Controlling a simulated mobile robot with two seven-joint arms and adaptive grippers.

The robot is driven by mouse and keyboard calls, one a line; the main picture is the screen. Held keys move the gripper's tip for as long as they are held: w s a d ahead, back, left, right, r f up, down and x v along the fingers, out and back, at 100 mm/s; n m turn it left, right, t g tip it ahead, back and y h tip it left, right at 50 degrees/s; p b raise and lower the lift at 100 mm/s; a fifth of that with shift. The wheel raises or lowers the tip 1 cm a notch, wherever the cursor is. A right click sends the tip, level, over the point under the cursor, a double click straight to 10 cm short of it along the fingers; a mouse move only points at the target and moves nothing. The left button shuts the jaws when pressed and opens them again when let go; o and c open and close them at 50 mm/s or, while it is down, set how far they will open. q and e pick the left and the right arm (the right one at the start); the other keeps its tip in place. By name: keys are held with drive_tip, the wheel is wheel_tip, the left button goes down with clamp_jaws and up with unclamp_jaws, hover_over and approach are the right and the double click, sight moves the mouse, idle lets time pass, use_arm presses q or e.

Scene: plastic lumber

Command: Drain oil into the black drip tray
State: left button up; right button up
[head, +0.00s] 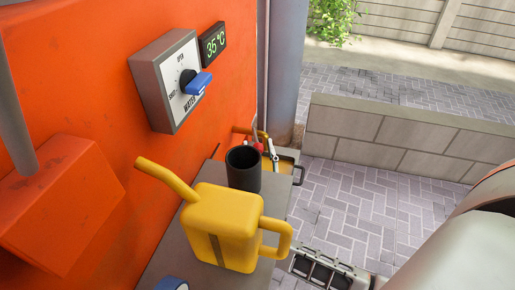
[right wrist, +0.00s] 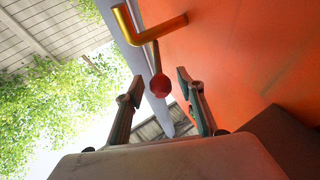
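A brass pipe (head: 243,130) comes out of the orange machine and carries a lever with a red ball knob (head: 259,147). In the right wrist view the pipe (right wrist: 128,25) and the knob (right wrist: 160,87) show close up. My right gripper (right wrist: 157,88) is open, its two fingers apart on either side of the knob as seen there; contact cannot be told. In the head view a small pale part by the knob may be its fingertip. My left gripper is not in view.
A yellow oil can (head: 225,228) and the black cup stand on a grey ledge (head: 170,245). A water dial box (head: 165,82) and a 35°C display (head: 213,45) are on the orange wall. A low block wall (head: 400,135) stands at the right.

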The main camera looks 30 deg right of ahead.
drive_tip(key=shift+w+d+r, duration=0.1)
drive_tip(key=shift+w+r, duration=0.05)
drive_tip(key=shift+w, duration=0.1)
clamp_jaws()
drive_tip(key=shift+w+a+r+m+g+h, duration=0.1)
drive_tip(key=shift+w+a+m+g+h, duration=0.15)
drive_tip(key=shift+h, duration=0.2)
drive_tip(key=shift+a+m+g+h, duration=0.1)
drive_tip(key=shift+m+g+h, duration=0.05)
drive_tip(key=shift+m+h, duration=0.25)
drive_tip(key=m+g+h, duration=0.1)
drive_tip(key=w+a+m+g+h, duration=0.1)
drive_tip(key=h, duration=0.1)
drive_tip(key=shift+a+g+h, duration=0.25)
drive_tip(key=shift+g, duration=0.05)
